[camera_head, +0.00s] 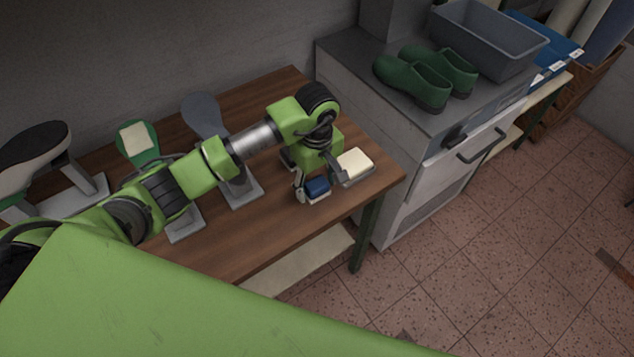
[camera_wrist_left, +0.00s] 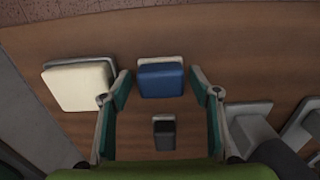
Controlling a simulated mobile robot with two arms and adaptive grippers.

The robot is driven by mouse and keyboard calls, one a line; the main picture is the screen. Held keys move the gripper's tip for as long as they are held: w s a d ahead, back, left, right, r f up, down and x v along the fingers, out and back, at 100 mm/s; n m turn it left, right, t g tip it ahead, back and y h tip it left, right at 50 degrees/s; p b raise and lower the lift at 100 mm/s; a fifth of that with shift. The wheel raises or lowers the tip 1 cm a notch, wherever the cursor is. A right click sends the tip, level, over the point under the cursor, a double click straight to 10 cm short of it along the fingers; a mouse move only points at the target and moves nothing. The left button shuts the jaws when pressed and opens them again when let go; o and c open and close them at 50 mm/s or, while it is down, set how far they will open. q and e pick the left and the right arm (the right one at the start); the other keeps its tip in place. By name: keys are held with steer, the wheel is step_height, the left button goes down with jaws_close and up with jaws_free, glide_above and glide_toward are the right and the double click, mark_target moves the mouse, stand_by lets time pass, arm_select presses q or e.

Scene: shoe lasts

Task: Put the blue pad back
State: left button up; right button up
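The blue pad (camera_head: 317,185) sits on a small pale holder (camera_head: 318,197) near the front right part of the wooden table. In the left wrist view the blue pad (camera_wrist_left: 160,82) lies on its holder (camera_wrist_left: 160,60) between my fingers. My left gripper (camera_head: 320,188) reaches down over it from above. In the left wrist view my left gripper (camera_wrist_left: 161,88) is open, with a gap between each finger and the pad. My right gripper is in no view.
A cream pad (camera_head: 355,163) on its own holder is just right of the gripper. A dark block (camera_wrist_left: 164,133) on a grey base is close by. Shoe lasts on stands, one green (camera_head: 138,142), fill the table's left. Green shoes (camera_head: 415,80) stand on the cabinet.

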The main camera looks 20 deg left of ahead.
mark_target(317, 183)
arm_select(q)
steer(key=shift+r, duration=0.1)
steer(key=shift+r, duration=0.2)
step_height(317, 183, up, 12)
steer(key=b, duration=0.3)
steer(key=shift+s+f, duration=0.1)
steer(key=shift+f, duration=0.1)
stand_by(0.4)
